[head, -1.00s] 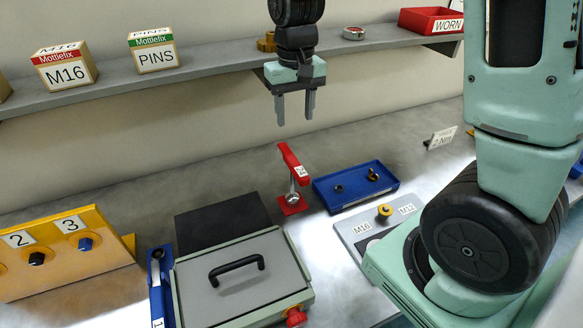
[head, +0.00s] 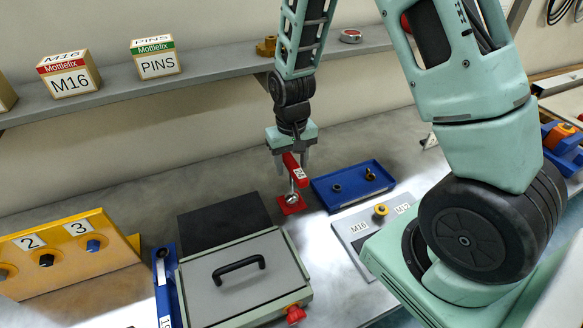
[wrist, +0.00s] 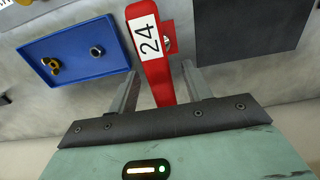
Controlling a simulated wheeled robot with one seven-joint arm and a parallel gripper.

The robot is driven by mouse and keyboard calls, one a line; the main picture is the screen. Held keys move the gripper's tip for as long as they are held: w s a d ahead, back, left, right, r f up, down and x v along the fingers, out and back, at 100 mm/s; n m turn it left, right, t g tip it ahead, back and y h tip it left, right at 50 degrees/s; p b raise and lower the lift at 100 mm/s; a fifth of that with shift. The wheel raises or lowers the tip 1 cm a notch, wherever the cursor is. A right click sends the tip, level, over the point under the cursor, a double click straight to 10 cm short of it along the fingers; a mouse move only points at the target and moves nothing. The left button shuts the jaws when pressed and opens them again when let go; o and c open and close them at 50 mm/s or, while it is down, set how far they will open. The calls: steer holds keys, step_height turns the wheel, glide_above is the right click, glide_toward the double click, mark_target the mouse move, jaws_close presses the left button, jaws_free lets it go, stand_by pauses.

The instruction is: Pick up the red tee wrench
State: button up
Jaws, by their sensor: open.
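The red tee wrench (head: 295,172) stands upright on a red square base (head: 291,203), its red crossbar on top of a metal shaft. In the wrist view its red bar (wrist: 151,55) carries a white label reading 24. My gripper (head: 293,166) is at the crossbar, pointing down. In the wrist view my gripper (wrist: 158,82) is open, with one finger on each side of the bar's near end. Gaps seem to show between the fingers and the bar. The shaft is mostly hidden below the bar in the wrist view.
A blue tray (head: 327,194) with small parts is right of the wrench. A grey box with a black handle (head: 238,267) is in front, a dark pad (head: 222,223) to the left. A shelf (head: 215,83) with boxes runs along the wall behind.

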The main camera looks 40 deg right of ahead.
steer(key=shift+f, duration=0.2)
jaws_close()
steer(key=shift+r, duration=0.2)
